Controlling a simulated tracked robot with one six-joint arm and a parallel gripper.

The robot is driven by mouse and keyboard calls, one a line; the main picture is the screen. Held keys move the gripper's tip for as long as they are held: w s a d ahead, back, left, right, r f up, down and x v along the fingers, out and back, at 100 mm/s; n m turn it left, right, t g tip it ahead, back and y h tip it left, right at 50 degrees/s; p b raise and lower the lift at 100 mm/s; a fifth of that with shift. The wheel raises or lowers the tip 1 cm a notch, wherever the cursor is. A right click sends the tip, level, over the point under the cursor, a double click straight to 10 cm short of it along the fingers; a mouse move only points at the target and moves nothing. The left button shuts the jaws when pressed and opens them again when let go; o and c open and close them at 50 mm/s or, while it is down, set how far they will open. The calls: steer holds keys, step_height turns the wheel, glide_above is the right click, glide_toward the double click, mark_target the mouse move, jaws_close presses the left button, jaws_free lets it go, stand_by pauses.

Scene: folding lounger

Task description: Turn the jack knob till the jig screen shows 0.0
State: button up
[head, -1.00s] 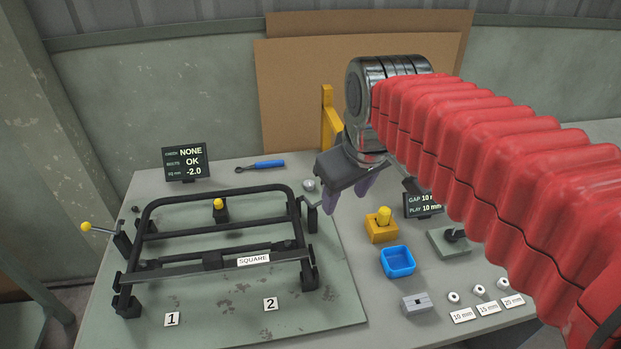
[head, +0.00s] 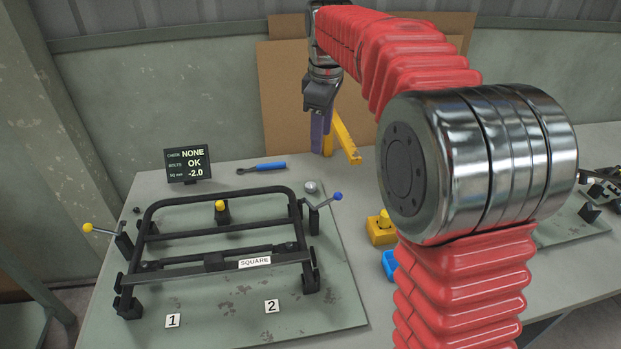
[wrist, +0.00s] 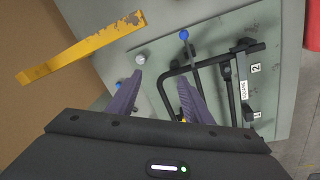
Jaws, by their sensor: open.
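The jig screen (head: 187,164) at the table's back left reads NONE, OK and -2.0. A small round silver knob (head: 311,187), which looks like the jack knob, sits by the back right corner of the black frame (head: 222,195) on the jig plate. In the wrist view the knob (wrist: 140,59) shows just beyond the tip of the left finger. My gripper (head: 321,132) is above the back of the table, behind the knob and apart from it, fingers pointing down. Its purple fingers (wrist: 157,95) are spread and empty in the wrist view.
A yellow upright (head: 345,138) stands close right of my gripper. A clamp lever with a blue ball (head: 337,196) is close to the knob. A blue-handled wrench (head: 270,164) lies behind the frame. My arm hides much of the table's right side.

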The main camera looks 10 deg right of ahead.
steer(key=w+f+n, duration=0.3)
steer(key=w+f, duration=0.1)
steer(key=w, duration=0.3)
steer(key=n+g, duration=0.2)
steer(key=n, duration=0.1)
glide_above(311, 185)
step_height(311, 185, down, 7)
steer(key=shift+w+d, duration=0.1)
step_height(311, 185, down, 14)
steer(key=shift+r, duration=0.15)
steer(key=shift+c, duration=0.5)
